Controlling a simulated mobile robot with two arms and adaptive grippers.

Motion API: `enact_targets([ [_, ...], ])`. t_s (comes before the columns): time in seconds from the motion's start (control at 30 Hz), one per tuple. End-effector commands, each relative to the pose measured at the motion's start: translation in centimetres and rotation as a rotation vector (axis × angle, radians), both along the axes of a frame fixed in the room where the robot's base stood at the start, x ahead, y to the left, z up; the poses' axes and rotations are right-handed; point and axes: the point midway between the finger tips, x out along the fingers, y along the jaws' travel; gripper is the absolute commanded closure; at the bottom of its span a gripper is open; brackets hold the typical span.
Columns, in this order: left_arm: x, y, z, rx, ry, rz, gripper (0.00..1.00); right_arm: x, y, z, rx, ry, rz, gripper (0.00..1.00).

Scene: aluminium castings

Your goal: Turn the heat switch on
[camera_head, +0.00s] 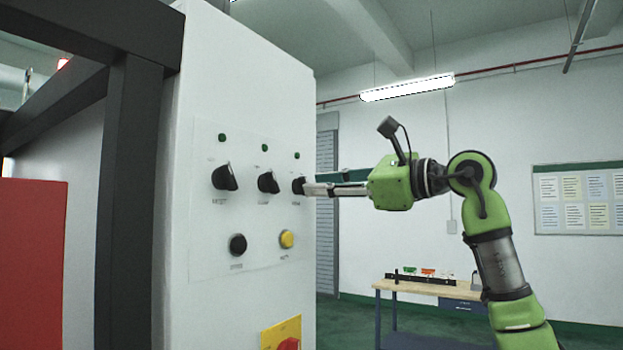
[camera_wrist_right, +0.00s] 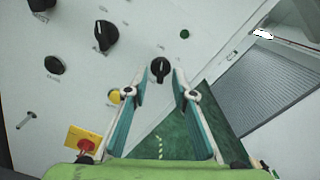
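The white panel (camera_head: 255,75) has three black rotary knobs in a row. The label under the left knob (camera_head: 225,178) may read HEAT, but it is too small to be sure. The middle knob (camera_head: 268,182) and right knob (camera_head: 298,186) have blurred labels. My right gripper (camera_head: 307,189) points at the right knob from the right. In the wrist view, the right gripper (camera_wrist_right: 160,80) is open, and the right knob (camera_wrist_right: 160,68) shows between its fingertips. Contact cannot be told. My left gripper is out of view.
A black button (camera_head: 238,245) and a yellow button (camera_head: 287,239) sit below the knobs. A red knob (camera_head: 288,344) on a yellow plate is lower down. Green lamps sit above the knobs. A workbench (camera_head: 430,290) stands behind at right.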

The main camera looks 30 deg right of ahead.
Motion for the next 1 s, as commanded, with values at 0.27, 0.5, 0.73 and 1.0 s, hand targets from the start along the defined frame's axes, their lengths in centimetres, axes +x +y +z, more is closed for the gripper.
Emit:
enact_targets([
  [0.27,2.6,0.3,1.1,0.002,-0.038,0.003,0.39,2.5,1.0,0.1,0.001,0.000,0.000,0.76],
  [0.5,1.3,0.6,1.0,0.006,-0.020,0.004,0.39,2.6,1.1,0.0,0.001,0.000,-0.001,0.76],
  [0.73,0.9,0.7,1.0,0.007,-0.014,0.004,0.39,2.6,1.0,0.0,0.001,0.000,0.000,1.00],
  [1.0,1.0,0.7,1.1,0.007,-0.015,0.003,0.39,2.6,1.0,0.0,0.013,0.005,0.000,1.00],
])
